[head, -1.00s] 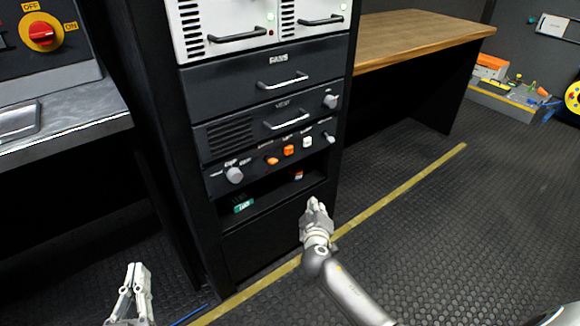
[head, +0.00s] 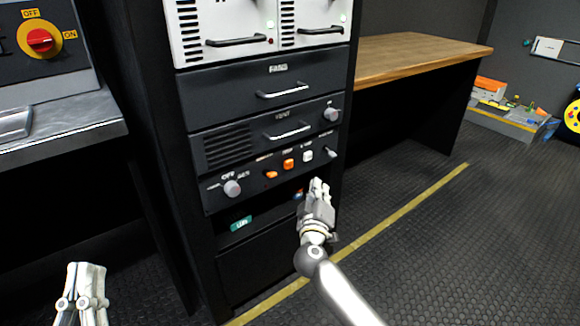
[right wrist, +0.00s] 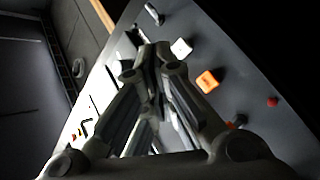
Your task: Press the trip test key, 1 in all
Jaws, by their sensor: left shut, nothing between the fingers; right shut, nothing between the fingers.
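A dark control panel (head: 225,172) in the rack carries a grey knob (head: 232,188), a low orange key (head: 271,174), a square orange key (head: 288,164), a white key (head: 307,156) and a toggle (head: 330,153). Their labels are too small to read, so I cannot tell which is the trip test key. My right gripper (head: 318,184) is shut and empty, just below and in front of the panel's right part. The right wrist view shows the orange key (right wrist: 208,81) and white key (right wrist: 181,47) beyond the fingers, apart from them. My left gripper (head: 86,268) is shut and empty at lower left.
The rack has drawers with handles (head: 282,90) above the panel and an open shelf with a green item (head: 241,223) below. A wooden-topped bench (head: 420,52) stands right of the rack. A desk (head: 60,125) is at left.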

